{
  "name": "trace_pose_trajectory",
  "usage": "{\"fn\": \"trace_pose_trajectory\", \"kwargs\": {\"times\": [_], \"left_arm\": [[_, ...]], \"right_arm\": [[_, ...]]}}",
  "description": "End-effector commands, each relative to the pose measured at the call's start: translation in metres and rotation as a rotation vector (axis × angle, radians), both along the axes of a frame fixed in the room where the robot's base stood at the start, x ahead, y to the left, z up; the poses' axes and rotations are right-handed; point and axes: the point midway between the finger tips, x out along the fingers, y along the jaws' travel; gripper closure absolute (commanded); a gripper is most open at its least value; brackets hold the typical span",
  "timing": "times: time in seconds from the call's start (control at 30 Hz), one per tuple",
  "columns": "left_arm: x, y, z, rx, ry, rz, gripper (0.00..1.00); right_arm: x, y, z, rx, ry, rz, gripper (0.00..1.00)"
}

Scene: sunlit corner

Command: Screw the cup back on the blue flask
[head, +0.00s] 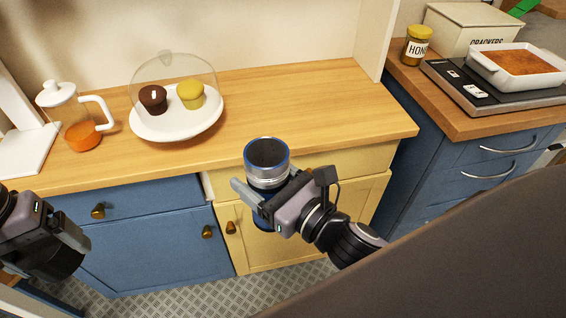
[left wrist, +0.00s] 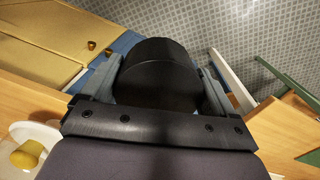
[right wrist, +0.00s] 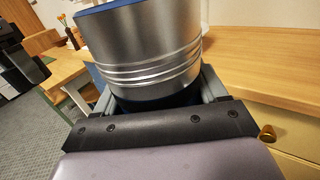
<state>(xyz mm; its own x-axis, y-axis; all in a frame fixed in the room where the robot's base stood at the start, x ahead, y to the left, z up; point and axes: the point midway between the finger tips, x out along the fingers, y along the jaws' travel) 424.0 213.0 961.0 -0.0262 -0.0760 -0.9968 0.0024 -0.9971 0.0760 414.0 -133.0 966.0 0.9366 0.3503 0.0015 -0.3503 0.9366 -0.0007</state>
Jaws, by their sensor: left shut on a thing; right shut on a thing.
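The blue flask (head: 267,172) stands roughly upright in the head view, in front of the counter's edge. It has a ridged steel neck, a blue rim and an open, dark mouth facing up. My right gripper (head: 266,196) is shut around its blue body; the steel neck fills the right wrist view (right wrist: 150,45). My left gripper (head: 62,243) is at the lower left, shut on a black cup (head: 58,264), well apart from the flask. The cup also shows between the fingers in the left wrist view (left wrist: 157,72). Which way its mouth faces, I cannot tell.
The wooden counter (head: 300,105) behind the flask is clear in its middle and right. On it stand a domed cake plate (head: 180,127) with two muffins and a glass jug (head: 82,130). A honey jar (head: 416,45) and a baking dish (head: 515,65) are at right.

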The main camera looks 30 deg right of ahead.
Motion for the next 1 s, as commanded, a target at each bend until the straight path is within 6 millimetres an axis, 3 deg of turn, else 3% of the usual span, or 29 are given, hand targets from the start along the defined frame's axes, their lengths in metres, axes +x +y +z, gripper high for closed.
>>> {"fn": "trace_pose_trajectory", "kwargs": {"times": [0.2,0.43,1.0], "left_arm": [[0.000,0.000,0.000,0.000,0.000,0.000,0.46],[0.000,0.000,0.000,0.000,0.000,0.000,0.46],[0.000,0.000,0.000,0.000,0.000,0.000,0.46]], "right_arm": [[-0.004,0.040,0.005,-0.001,-0.009,0.178,0.88],[-0.007,0.067,0.006,0.001,-0.007,0.295,0.88],[-0.010,0.077,0.004,0.000,0.000,0.344,0.88]]}}
